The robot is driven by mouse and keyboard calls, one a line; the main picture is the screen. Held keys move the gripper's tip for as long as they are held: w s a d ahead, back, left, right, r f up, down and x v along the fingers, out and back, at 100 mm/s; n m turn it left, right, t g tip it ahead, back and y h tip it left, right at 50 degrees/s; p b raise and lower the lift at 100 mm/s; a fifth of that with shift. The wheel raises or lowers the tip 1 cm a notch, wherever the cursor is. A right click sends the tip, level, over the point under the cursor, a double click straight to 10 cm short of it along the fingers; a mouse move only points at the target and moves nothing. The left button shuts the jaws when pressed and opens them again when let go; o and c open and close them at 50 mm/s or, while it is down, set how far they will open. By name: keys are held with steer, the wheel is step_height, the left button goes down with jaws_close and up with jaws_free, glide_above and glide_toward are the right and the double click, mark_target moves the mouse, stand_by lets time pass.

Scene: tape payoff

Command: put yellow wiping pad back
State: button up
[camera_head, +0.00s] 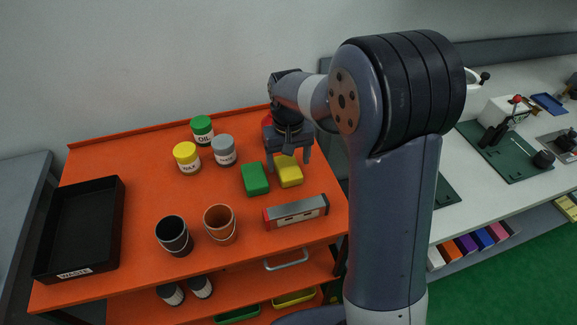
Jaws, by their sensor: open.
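The yellow wiping pad (289,175) lies on the orange cart top (112,178), right beside the green pad (255,180). My gripper (289,160) is open, pointing down over the yellow pad. One finger shows by the pad's left side and the other by its right. The gripper covers part of the pad's far edge. I cannot tell whether the fingers touch it.
A grey and red block (296,212) lies in front of the pads. Yellow (187,157), grey (224,151) and green-lidded (202,131) jars stand behind left. Dark (174,236) and orange (220,225) cups stand front left. A black waste tray (118,215) is at far left.

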mark_target(288, 167)
step_height(288, 167, up, 9)
steer(key=shift+f, duration=0.15)
steer(key=shift+c, duration=0.5)
